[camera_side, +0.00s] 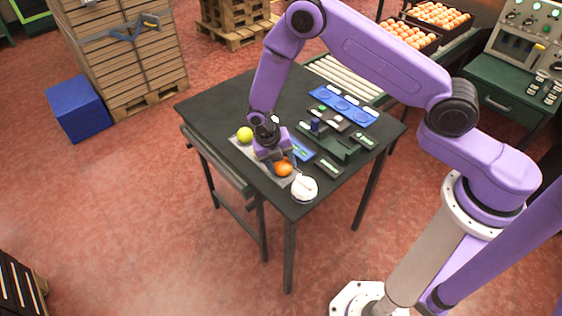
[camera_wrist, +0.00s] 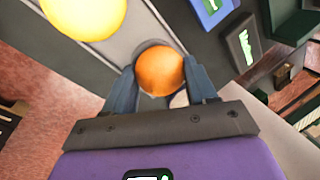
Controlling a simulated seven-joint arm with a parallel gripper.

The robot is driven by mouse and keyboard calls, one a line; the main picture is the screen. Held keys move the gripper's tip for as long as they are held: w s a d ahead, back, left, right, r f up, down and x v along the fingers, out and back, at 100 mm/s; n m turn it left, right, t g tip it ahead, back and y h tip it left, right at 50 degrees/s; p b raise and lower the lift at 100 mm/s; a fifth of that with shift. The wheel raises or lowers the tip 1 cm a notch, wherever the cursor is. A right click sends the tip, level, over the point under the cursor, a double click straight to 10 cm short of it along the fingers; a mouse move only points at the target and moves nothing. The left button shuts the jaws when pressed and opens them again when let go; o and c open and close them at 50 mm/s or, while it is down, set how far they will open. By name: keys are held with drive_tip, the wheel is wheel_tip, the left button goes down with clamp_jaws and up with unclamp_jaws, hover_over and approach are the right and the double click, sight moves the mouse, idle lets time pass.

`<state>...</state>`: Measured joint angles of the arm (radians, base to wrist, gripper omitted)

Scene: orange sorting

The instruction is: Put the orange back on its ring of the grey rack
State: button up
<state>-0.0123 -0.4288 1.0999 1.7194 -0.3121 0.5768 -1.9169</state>
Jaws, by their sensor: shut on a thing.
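My gripper (camera_side: 284,161) is shut on the orange (camera_side: 284,169), low over the near end of the grey rack (camera_side: 247,151). In the wrist view the orange (camera_wrist: 160,71) sits between the two fingers, one on each side. A pale curved patch, perhaps part of a ring, shows just below it, mostly hidden. I cannot tell whether the orange touches the rack. A yellow fruit (camera_side: 245,134) rests at the far end of the rack; it also shows in the wrist view (camera_wrist: 85,10), apart from the orange.
A white round object (camera_side: 304,189) stands at the near table corner, close to the orange. A blue piece (camera_side: 301,149), dark green blocks (camera_side: 342,148) and a blue tray (camera_side: 343,106) lie to the right. The dark table (camera_side: 215,103) is clear at the back left.

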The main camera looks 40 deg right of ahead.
drive_tip(key=o, duration=0.9)
drive_tip(key=shift+f, duration=0.15)
drive_tip(key=s+a+r+m, duration=0.2)
drive_tip(key=r, duration=0.7)
drive_tip(key=s+a+r+m, duration=0.1)
drive_tip(key=a+r+m, duration=0.1)
drive_tip(key=r, duration=0.7)
drive_tip(key=s+d+r+m+y, duration=0.1)
drive_tip(key=s+d+r+m, duration=0.2)
drive_tip(key=s, duration=0.5)
drive_tip(key=s+d+r+m+t+y, duration=0.1)
drive_tip(key=s+d+r+m, duration=0.2)
drive_tip(key=s+m, duration=0.3)
drive_tip(key=s+d+r+m+y, duration=0.1)
drive_tip(key=s+d+r+m, duration=0.3)
drive_tip(key=s, duration=0.8)
drive_tip(key=shift+d+r+m+t, duration=0.1)
drive_tip(key=shift+r+m+t, duration=0.05)
drive_tip(key=shift+m+t, duration=0.2)
